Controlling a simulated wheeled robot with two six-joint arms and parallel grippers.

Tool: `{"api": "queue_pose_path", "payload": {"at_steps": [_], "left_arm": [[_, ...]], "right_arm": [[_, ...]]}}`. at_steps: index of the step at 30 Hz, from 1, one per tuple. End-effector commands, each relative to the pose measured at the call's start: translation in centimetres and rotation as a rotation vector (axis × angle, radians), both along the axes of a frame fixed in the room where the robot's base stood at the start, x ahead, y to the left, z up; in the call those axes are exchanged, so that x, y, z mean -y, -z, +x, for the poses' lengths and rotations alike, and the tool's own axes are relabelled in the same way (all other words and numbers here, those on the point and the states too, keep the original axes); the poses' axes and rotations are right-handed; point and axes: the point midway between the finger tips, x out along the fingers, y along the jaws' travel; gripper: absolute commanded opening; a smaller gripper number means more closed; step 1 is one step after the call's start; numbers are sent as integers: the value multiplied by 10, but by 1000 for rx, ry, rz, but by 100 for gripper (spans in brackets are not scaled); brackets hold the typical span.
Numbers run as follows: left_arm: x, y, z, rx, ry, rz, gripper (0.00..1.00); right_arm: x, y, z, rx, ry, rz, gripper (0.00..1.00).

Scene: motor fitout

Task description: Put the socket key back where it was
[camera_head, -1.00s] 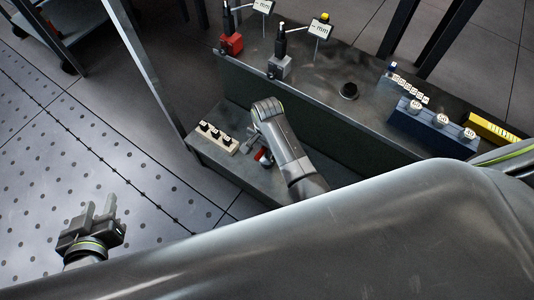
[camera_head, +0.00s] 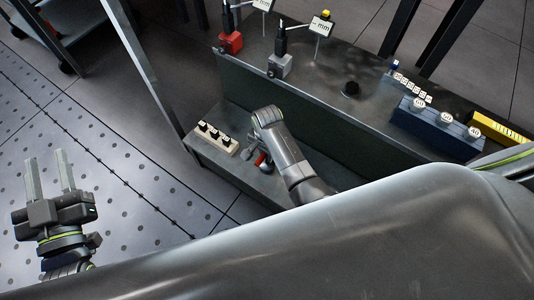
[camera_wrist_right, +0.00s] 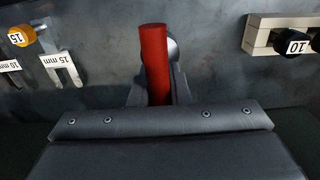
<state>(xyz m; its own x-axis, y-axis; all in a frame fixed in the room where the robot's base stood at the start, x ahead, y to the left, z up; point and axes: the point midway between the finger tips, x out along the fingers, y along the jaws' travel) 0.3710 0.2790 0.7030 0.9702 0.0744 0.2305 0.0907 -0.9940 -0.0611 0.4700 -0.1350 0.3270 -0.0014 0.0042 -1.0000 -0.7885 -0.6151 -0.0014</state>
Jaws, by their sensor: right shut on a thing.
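A red-handled tool (camera_wrist_right: 154,62), which looks like the socket key, is between the fingers of my right gripper (camera_wrist_right: 155,92). A round silver part shows just behind it in the right wrist view. In the head view the red of the tool (camera_head: 262,159) shows low beside my right gripper (camera_head: 256,150), over the lower shelf. The lower end of the tool is hidden in the wrist view, so I cannot tell whether it touches the shelf. My left gripper (camera_head: 50,165) is open and empty, over the perforated floor at the left.
A cream block with several black pieces (camera_head: 217,138) sits on the lower shelf; a cream block (camera_wrist_right: 262,35) shows at right in the wrist view.

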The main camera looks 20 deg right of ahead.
Motion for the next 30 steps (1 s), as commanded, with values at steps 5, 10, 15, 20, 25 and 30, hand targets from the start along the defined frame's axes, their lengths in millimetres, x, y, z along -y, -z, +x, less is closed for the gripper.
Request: {"api": "queue_pose_path", "payload": {"at_steps": [5, 10, 15, 20, 25, 30], "left_arm": [[0, -1, 0, 3, 0, 1, 36], [0, -1, 0, 8, 0, 3, 36], [0, -2, 0, 11, 0, 3, 36], [0, -2, 0, 10, 0, 3, 36], [0, -2, 0, 10, 0, 3, 36], [-1, 9, 1, -53, 0, -12, 36]], "right_arm": [[0, -1, 1, 2, 0, 0, 0], [0, 1, 1, 1, 0, 0, 0], [0, 2, 0, 0, 0, 0, 34], [0, 2, 0, 0, 0, 0, 38], [0, 1, 0, 0, 0, 0, 38], [0, -4, 0, 1, 0, 0, 38]]}}
